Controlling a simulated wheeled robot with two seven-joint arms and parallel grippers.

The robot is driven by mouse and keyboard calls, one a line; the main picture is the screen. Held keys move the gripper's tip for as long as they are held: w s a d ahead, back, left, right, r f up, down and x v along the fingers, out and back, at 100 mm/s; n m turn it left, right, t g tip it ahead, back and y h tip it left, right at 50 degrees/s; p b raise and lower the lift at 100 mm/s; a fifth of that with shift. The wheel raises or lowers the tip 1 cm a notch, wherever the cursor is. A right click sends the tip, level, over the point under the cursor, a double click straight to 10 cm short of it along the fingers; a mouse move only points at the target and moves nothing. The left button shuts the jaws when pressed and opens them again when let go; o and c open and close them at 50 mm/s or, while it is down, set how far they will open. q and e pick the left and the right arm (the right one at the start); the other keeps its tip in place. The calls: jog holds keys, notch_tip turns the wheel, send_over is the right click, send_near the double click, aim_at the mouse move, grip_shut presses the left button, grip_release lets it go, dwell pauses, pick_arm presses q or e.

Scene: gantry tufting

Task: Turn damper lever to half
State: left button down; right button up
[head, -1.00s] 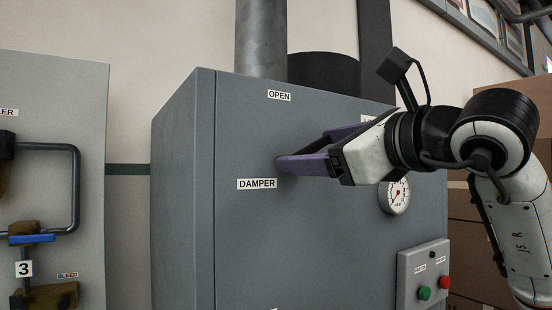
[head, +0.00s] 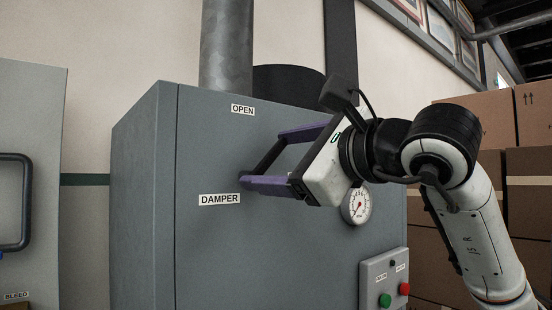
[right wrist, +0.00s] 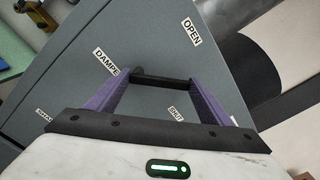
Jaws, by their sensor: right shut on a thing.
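The damper lever (head: 266,159) is a short dark bar on the front of the grey cabinet. It slants from lower left to upper right, above and right of the DAMPER label (head: 219,199). The OPEN label (head: 242,109) is above it. My right gripper (head: 264,161) has its two purple fingers set wide, one at each end of the bar, and is shut on it. In the right wrist view the lever (right wrist: 162,80) spans between the fingertips, with the SHUT label (right wrist: 176,113) nearer the palm. My left gripper is not in view.
A round gauge (head: 357,206) sits just below my right gripper. A button box (head: 384,281) with green and red buttons is lower right. A second grey cabinet (head: 40,130) with a dark handle stands left. Cardboard boxes (head: 480,125) are stacked at right.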

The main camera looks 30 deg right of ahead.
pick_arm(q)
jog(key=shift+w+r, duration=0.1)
pick_arm(e)
jog(key=o, duration=1.5)
jog(key=shift+s, duration=0.1)
pick_arm(q)
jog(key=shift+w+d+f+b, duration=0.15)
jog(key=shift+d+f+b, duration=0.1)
jog(key=shift+b, duration=0.45)
pick_arm(e)
jog(key=s+d, duration=0.1)
jog(key=s, duration=0.9)
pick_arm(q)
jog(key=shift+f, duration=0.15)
pick_arm(e)
jog(key=shift+s, duration=0.1)
